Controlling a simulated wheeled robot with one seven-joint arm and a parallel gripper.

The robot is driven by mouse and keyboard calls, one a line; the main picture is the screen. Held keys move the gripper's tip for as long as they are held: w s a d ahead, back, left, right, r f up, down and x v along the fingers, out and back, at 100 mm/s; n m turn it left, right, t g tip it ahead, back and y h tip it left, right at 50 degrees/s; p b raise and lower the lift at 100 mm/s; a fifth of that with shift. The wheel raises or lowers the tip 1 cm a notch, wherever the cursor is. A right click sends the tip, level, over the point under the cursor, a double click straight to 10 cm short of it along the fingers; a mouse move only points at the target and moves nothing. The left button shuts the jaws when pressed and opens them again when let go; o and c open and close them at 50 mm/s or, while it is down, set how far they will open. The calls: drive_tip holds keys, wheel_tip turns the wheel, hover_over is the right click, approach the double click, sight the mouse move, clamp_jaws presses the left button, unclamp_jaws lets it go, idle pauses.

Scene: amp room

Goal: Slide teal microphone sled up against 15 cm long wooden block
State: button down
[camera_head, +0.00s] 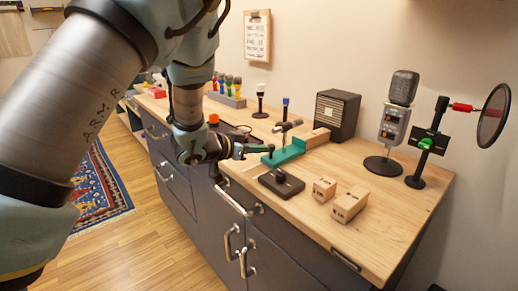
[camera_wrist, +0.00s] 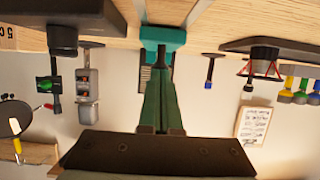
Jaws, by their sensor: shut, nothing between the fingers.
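The teal microphone sled (camera_head: 285,157) lies on the wooden bench top with a small microphone (camera_head: 287,126) standing at it. A wooden block (camera_head: 318,137) lies just beyond the sled's right end, by the black speaker; I cannot tell whether they touch, and its length cannot be read. My gripper (camera_head: 270,148) is shut and empty, low over the bench at the sled's left side. In the wrist view, the shut fingertips (camera_wrist: 162,48) reach the teal sled (camera_wrist: 163,36) and appear to be against or very near it. The block cannot be made out there.
A black box with a knob (camera_head: 281,184) and two small wooden blocks (camera_head: 324,189) (camera_head: 349,205) lie in front of the sled. A black speaker (camera_head: 337,114), a grey microphone on a stand (camera_head: 394,122) and a pop-filter stand (camera_head: 427,143) stand behind and right. Bare wood lies at the right front.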

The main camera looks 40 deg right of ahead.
drive_tip(key=shift+s+d+r, duration=0.25)
drive_tip(key=shift+s+d, duration=0.05)
drive_tip(key=shift+d, duration=0.15)
drive_tip(key=shift+w+f+p+v, duration=0.15)
drive_tip(key=shift+p+v, duration=0.1)
drive_tip(key=shift+v, duration=0.9)
drive_tip(key=shift+w+f+p+v, duration=0.1)
drive_tip(key=shift+f+p+v, duration=0.1)
drive_tip(key=shift+v, duration=0.95)
drive_tip(key=shift+f+p+v, duration=0.1)
drive_tip(key=shift+p+v, duration=0.15)
drive_tip(key=shift+v, duration=0.9)
drive_tip(key=shift+a, duration=0.15)
